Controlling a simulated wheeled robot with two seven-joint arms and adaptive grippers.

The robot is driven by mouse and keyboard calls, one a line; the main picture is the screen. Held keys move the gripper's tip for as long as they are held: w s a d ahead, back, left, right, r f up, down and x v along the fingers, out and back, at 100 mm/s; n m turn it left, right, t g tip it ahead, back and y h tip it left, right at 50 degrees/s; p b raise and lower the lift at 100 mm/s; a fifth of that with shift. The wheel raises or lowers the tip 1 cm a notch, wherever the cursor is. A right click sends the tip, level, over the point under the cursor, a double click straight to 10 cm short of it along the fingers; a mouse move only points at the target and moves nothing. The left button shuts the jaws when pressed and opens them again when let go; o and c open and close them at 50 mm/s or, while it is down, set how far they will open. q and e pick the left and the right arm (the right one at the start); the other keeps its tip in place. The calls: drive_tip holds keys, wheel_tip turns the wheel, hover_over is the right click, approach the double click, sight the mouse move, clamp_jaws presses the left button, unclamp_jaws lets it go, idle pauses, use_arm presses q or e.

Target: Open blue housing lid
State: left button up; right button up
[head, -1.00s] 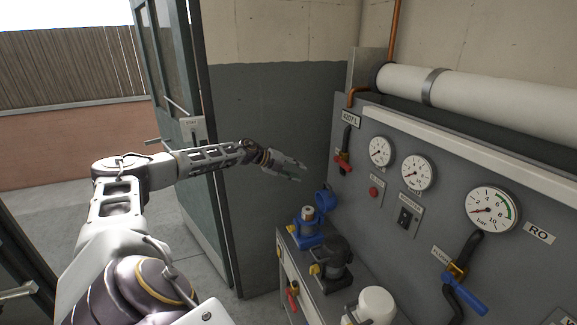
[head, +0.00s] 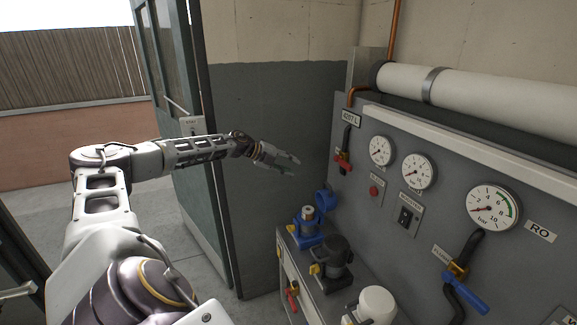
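The blue housing (head: 306,236) stands at the left end of the low bench, with a pale cylindrical part (head: 308,213) showing at its open top. Its round blue lid (head: 325,201) stands tipped up behind it, on the right, against the panel. My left gripper (head: 294,166) is above and to the left of the housing and lid, apart from both. Its fingers are spread with nothing between them. My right gripper is not in view.
A black housing (head: 333,264) and a white one (head: 375,305) stand along the bench, nearer me. The grey panel carries gauges (head: 417,171), a red-handled valve (head: 343,163) and a blue-handled valve (head: 464,291). A green door (head: 185,140) stands left, behind my arm.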

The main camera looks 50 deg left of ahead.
use_arm(q)
drive_tip(key=shift+s+r, duration=0.2)
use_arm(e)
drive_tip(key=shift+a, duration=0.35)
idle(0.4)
use_arm(q)
drive_tip(key=shift+s+a, duration=0.1)
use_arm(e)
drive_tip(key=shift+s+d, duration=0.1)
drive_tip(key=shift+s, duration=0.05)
